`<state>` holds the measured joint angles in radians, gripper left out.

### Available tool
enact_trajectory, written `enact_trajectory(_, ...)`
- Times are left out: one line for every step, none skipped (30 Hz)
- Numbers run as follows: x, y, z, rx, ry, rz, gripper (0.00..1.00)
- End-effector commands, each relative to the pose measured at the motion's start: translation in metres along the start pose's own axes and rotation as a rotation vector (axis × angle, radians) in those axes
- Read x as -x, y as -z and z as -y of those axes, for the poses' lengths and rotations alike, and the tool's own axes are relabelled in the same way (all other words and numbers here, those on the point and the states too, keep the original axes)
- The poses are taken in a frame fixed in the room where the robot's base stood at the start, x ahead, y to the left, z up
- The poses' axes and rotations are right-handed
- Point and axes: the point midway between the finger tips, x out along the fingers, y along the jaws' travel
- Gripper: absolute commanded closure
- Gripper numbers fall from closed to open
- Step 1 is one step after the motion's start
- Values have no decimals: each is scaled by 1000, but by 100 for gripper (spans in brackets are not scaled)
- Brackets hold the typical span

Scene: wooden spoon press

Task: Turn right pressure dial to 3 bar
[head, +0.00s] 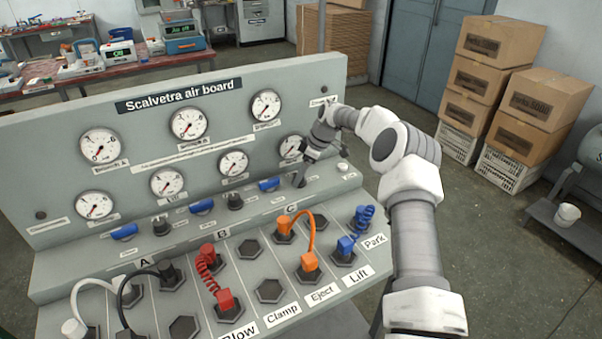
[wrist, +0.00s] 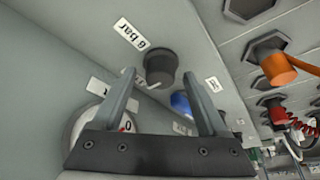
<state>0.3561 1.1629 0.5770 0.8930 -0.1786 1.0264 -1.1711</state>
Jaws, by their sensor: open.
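The right pressure dial (head: 299,181) is a dark knob on the sloped ledge of the grey air board, at the right of the knob row. In the wrist view the dark dial (wrist: 160,66) shows between and beyond the fingertips. My gripper (head: 304,163) is above it in the head view. In the wrist view my gripper (wrist: 159,76) is open, one finger either side of the dial; I cannot tell whether they touch it.
Two similar knobs (head: 235,201) (head: 162,226) and several blue handles (head: 269,184) share the ledge. Below is the socket panel (head: 255,253) with an orange hose (head: 312,232), a red coiled hose (head: 208,262) and a blue one (head: 363,221). Cardboard boxes (head: 501,40) stand behind right.

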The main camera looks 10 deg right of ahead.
Motion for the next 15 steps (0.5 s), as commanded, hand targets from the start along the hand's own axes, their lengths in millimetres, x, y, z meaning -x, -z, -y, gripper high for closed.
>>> enact_trajectory(0, 0, 0, 0, 0, 0, 24)
enact_trajectory(0, 0, 0, 0, 0, 0, 24)
enact_trajectory(1, 0, 0, 0, 0, 0, 24)
enact_trajectory(2, 0, 0, 0, 0, 0, 24)
enact_trajectory(4, 0, 0, 0, -1, 0, 24)
enact_trajectory(8, 0, 0, 0, -2, 0, 24)
enact_trajectory(12, 0, -1, 0, -2, -1, 24)
enact_trajectory(16, 0, -1, 0, -2, 0, 24)
enact_trajectory(23, 0, -1, 0, -2, 0, 24)
enact_trajectory(29, 0, -1, -1, -3, 0, 24)
enact_trajectory(36, 0, -1, -1, -5, 0, 24)
enact_trajectory(46, 0, -1, -1, -5, 0, 24)
enact_trajectory(53, 0, -1, -1, -5, 0, 24)
enact_trajectory(61, 0, -1, -1, -5, 0, 24)
enact_trajectory(71, 0, -1, -1, -4, -1, 24)
